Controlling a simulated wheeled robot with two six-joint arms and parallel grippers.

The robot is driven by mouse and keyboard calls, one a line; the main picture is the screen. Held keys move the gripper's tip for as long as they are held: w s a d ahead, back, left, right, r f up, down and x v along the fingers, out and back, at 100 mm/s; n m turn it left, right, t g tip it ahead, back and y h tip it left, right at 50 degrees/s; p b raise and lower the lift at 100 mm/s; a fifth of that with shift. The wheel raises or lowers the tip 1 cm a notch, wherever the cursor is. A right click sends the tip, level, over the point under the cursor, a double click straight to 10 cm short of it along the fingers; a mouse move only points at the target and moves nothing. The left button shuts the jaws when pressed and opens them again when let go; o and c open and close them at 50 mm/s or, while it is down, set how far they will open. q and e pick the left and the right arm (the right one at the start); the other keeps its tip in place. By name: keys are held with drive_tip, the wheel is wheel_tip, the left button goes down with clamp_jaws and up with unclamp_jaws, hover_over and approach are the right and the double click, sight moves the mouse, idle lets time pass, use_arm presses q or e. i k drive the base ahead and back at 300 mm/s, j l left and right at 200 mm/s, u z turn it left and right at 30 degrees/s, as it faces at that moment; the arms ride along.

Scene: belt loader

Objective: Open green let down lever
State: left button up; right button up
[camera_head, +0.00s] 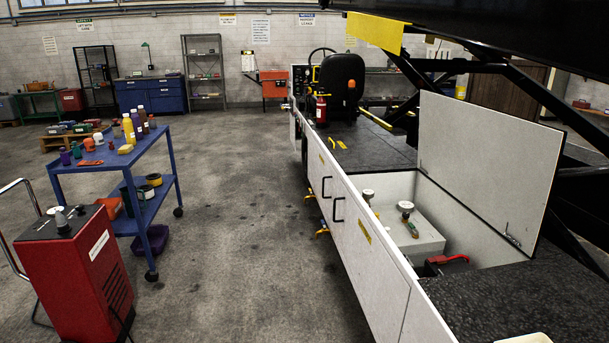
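The white side compartment (430,185) of the belt loader stands open on the right, its lid (470,165) raised. Inside, a light grey tank (390,215) has two round pale caps on top. A small lever (413,230), partly green and partly brownish, sits just below the right cap. It is too small to tell its exact position. A red handle (447,259) on a dark part lies nearer to me in the same compartment.
The loader's driver seat (342,78) and red extinguisher (321,110) are farther back. A blue cart (120,160) with bottles and a red machine (75,275) stand left. The floor (235,220) between cart and loader is clear. The raised lid bounds the compartment's right side.

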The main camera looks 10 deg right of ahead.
sight(412, 227)
drive_tip(key=i+j+z, duration=0.15)
drive_tip(key=i+z, duration=0.35)
drive_tip(key=i+j+z, duration=0.45)
drive_tip(key=i, duration=0.25)
drive_tip(key=i+j+z, duration=0.5)
